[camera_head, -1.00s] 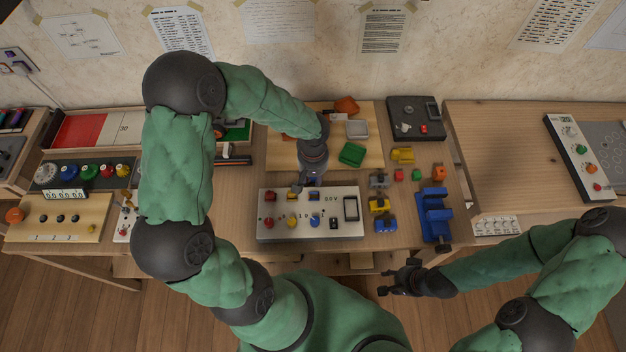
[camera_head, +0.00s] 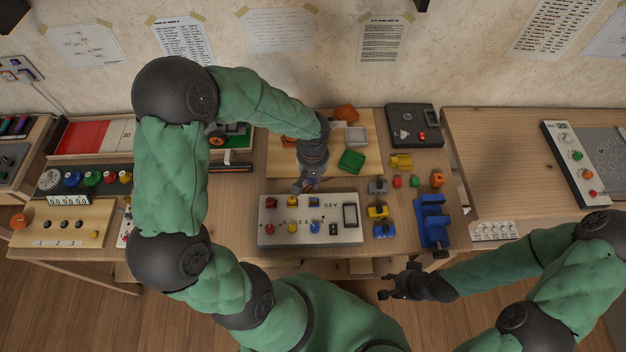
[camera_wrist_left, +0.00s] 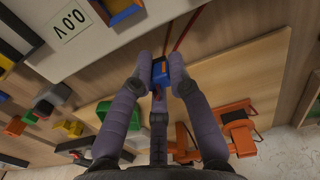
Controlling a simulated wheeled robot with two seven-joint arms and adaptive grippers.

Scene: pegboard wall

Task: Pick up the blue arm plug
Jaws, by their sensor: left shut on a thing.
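In the left wrist view my left gripper (camera_wrist_left: 161,68) is shut on a small blue plug (camera_wrist_left: 160,72), held between its fingertips. Thin red leads (camera_wrist_left: 183,32) run up behind it. In the head view my left gripper (camera_head: 303,187) is just above the back edge of the white panel (camera_head: 283,236); the plug is too small to make out there. The panel carries red, yellow and blue parts and a display that reads 0.0 V. A blue socket (camera_head: 314,202) sits in its back row. My right gripper (camera_head: 392,287) is open and empty, in front of the table.
A wooden board (camera_head: 371,166) with a green block (camera_head: 351,161) and orange pieces lies behind the panel. Small coloured blocks and a blue vise (camera_head: 432,222) stand to the right. The right-hand table top (camera_head: 500,150) is mostly clear.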

